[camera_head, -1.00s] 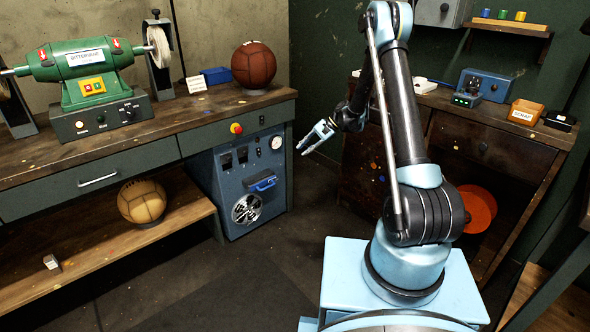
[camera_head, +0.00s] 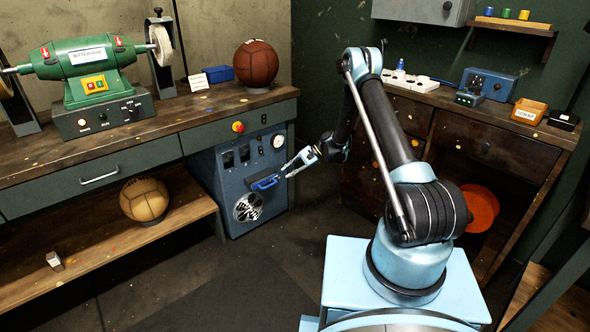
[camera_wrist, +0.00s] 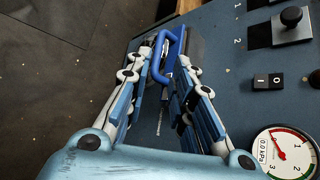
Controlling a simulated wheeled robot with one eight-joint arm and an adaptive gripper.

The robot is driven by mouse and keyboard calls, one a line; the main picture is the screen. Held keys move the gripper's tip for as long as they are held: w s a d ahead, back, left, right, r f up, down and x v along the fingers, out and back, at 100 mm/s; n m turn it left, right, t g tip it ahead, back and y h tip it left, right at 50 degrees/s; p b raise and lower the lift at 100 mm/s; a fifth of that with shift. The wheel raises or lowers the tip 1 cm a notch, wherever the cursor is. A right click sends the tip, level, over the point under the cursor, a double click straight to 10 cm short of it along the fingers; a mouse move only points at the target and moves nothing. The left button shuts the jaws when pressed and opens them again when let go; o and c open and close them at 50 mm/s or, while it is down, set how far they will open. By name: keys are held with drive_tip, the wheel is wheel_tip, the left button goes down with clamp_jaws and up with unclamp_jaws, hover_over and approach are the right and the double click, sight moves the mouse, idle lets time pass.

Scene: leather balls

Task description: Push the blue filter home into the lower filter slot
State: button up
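The blue filter (camera_head: 265,183) is at the lower front of the dark blue cabinet (camera_head: 230,170), with its looped handle sticking out. The slot behind it is largely hidden by the filter. In the wrist view the blue handle (camera_wrist: 171,62) lies between the far ends of my fingers. My gripper (camera_head: 289,168) is just right of the filter, reaching toward it. In the wrist view my gripper (camera_wrist: 166,58) is open, one finger on each side of the handle. I cannot tell whether either finger touches it.
A round fan grille (camera_head: 248,207) is below left of the filter. In the wrist view a black knob (camera_wrist: 291,18), a rocker switch (camera_wrist: 268,80) and a pressure gauge (camera_wrist: 287,152) sit on the right. The workbench (camera_head: 225,110) overhangs the cabinet. Floor in front is clear.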

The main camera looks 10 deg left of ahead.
sight(268, 186)
drive_tip(key=x, duration=1.3)
drive_tip(key=shift+w, duration=0.1)
clamp_jaws()
